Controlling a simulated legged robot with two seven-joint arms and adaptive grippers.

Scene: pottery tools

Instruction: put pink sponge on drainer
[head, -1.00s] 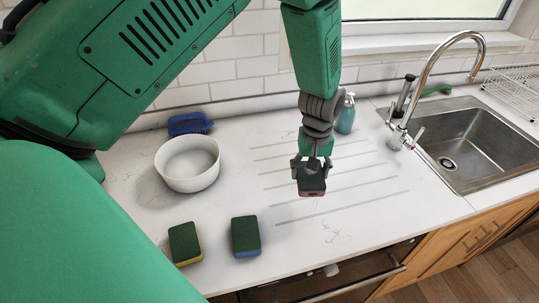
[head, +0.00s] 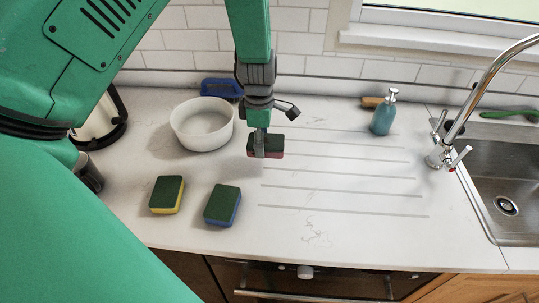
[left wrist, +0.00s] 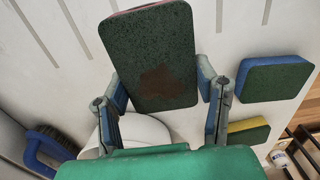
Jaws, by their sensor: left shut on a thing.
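The pink sponge (head: 274,154) has a dark green top and a pink underside. My left gripper (head: 259,146) is shut on it and holds it over the left end of the grooved drainer area (head: 340,190) of the white counter. I cannot tell the exact gap below it. In the left wrist view, the sponge (left wrist: 152,60) shows its dark face with a brown patch, between the fingers of my left gripper (left wrist: 165,88). My right gripper is not in view.
A white bowl (head: 203,124) stands left of the held sponge. A yellow sponge (head: 166,195) and a blue sponge (head: 222,206) lie in front. A blue brush (head: 220,88) is behind the bowl. A soap bottle (head: 383,114), tap (head: 452,140) and sink (head: 505,180) are right.

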